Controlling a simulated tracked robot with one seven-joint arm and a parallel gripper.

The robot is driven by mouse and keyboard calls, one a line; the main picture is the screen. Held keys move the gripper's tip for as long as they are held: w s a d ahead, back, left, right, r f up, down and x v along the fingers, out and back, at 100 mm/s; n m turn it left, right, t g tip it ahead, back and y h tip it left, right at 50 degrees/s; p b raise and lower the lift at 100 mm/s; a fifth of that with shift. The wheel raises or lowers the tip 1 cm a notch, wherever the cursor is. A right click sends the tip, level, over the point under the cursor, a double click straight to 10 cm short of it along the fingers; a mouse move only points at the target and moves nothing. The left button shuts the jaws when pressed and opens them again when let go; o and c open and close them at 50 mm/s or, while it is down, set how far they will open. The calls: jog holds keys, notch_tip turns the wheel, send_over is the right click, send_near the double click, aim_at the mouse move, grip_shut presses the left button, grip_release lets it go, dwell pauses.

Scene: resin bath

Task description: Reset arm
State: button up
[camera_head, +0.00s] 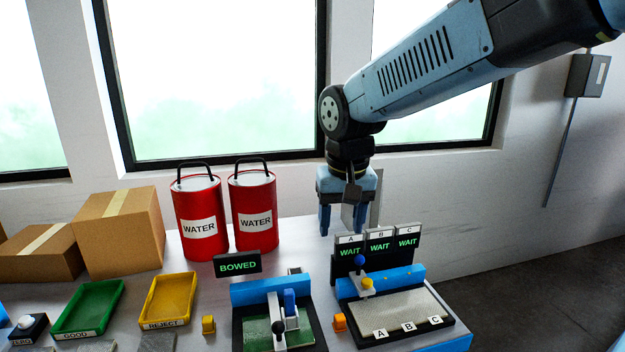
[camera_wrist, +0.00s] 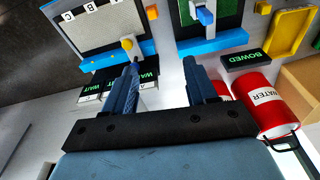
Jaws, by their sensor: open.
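My gripper (camera_head: 341,220) hangs with its fingers pointing down above the back of the table, to the right of the red water canisters and behind the station with the WAIT signs. Its two blue fingers are apart and nothing is between them. In the wrist view my gripper (camera_wrist: 165,85) also shows open and empty. The WAIT display (camera_head: 378,245) has parts labelled A, B and C. In front of it is a grey plate (camera_head: 400,312) with A, B and C tags and a blue bar behind. A display (camera_head: 237,264) to the left reads BOWED.
Two red water canisters (camera_head: 199,222) (camera_head: 254,215) stand left of my gripper. A green GOOD tray (camera_head: 88,309), a yellow REJECT tray (camera_head: 168,300) and cardboard boxes (camera_head: 118,232) lie further left. A blue-barred fixture with a green board (camera_head: 258,338) stands front centre. A window and wall are behind.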

jog(key=s+d+r+m+t, duration=0.1)
jog(key=s+d+t, duration=0.1)
jog(key=s+d, duration=0.3)
jog(key=s+d+r+m+t, duration=0.1)
jog(key=s+d, duration=0.4)
jog(key=d, duration=0.8)
jog(key=shift+s+d+r+t, duration=0.2)
jog(key=shift+d+r+t, duration=0.15)
jog(key=shift+r+t, duration=0.25)
